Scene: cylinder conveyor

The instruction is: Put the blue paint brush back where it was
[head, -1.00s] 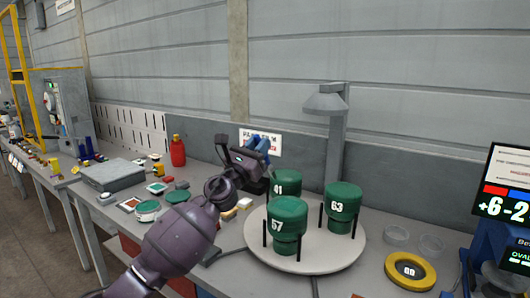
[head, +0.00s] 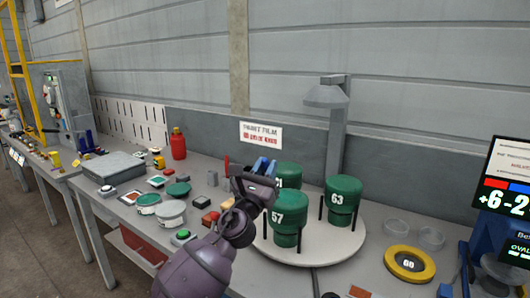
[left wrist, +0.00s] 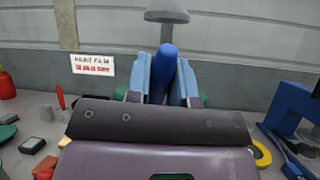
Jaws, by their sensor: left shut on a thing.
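My left gripper (head: 262,167) is raised in front of the round white turntable and overlaps the left green canister in the head view. In the left wrist view its two light blue fingers (left wrist: 166,78) are shut on the blue paint brush (left wrist: 167,62), a dark blue rounded shape pointing away from the wrist. The lower part of the brush is hidden behind the wrist housing. In the head view I cannot clearly tell the brush from the blue fingers. My right gripper is not in view.
Green canisters numbered 57 (head: 287,222) and 63 (head: 342,203), and a third partly hidden, stand on the turntable (head: 318,252). A lamp post (head: 335,130) rises behind. A yellow ring (head: 394,268) lies right; small tins and blocks crowd the left. A red bottle (head: 178,145) stands behind.

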